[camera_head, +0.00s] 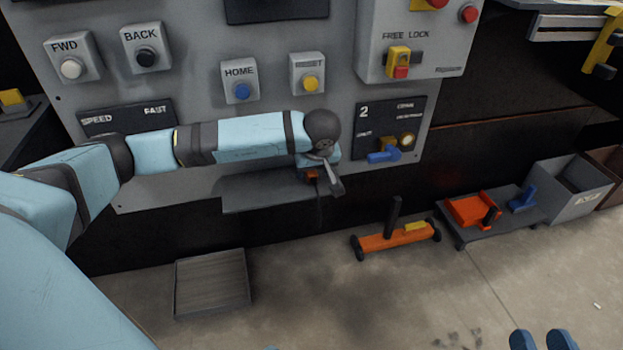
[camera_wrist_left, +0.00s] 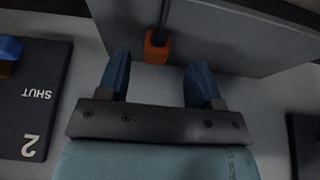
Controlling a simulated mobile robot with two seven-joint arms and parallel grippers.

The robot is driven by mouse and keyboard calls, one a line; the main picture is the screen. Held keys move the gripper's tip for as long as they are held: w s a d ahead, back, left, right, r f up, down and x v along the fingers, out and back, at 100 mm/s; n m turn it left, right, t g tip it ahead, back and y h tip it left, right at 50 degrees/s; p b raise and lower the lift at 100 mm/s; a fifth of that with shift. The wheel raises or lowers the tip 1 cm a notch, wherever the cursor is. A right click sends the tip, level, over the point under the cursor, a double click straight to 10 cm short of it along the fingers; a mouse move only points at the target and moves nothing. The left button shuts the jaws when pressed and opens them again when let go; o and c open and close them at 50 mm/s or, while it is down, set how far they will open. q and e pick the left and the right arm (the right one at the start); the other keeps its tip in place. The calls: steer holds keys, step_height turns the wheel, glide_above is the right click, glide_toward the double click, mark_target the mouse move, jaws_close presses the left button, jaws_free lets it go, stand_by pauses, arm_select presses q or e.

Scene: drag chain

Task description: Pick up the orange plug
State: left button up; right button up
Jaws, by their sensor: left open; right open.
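The orange plug (camera_head: 311,173) is a small block at the edge of the grey shelf below the control panel, partly hidden by my left gripper in the head view. In the left wrist view the orange plug (camera_wrist_left: 157,47) has a dark cable and lies just past and between the fingertips. My left gripper (camera_wrist_left: 156,70) is open with blue fingers and nothing between them; it also shows in the head view (camera_head: 322,180). My right gripper (camera_head: 543,341) shows only its blue fingertips at the bottom edge, spread apart and empty.
The grey control panel (camera_head: 205,45) with buttons stands behind the arm, with the shelf (camera_head: 262,192) below. A blue lever (camera_head: 384,156) is right of my left gripper. An orange wheeled piece (camera_head: 395,239), a low cart (camera_head: 490,230) and a grey bin (camera_head: 570,188) stand on the floor.

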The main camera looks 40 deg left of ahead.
mark_target(313, 174)
arm_select(q)
steer(key=b+x, duration=0.1)
steer(key=x, duration=0.2)
steer(key=shift+w+d+f, duration=0.1)
steer(key=shift+f, duration=0.05)
steer(key=shift+w+f, duration=0.1)
steer(key=shift+f, duration=0.05)
steer(key=c, duration=1)
arm_select(e)
steer(key=shift+w+d+r+n+t, duration=0.15)
steer(key=shift+w+d+n+t, duration=0.15)
steer(key=shift+w+n+t, duration=0.3)
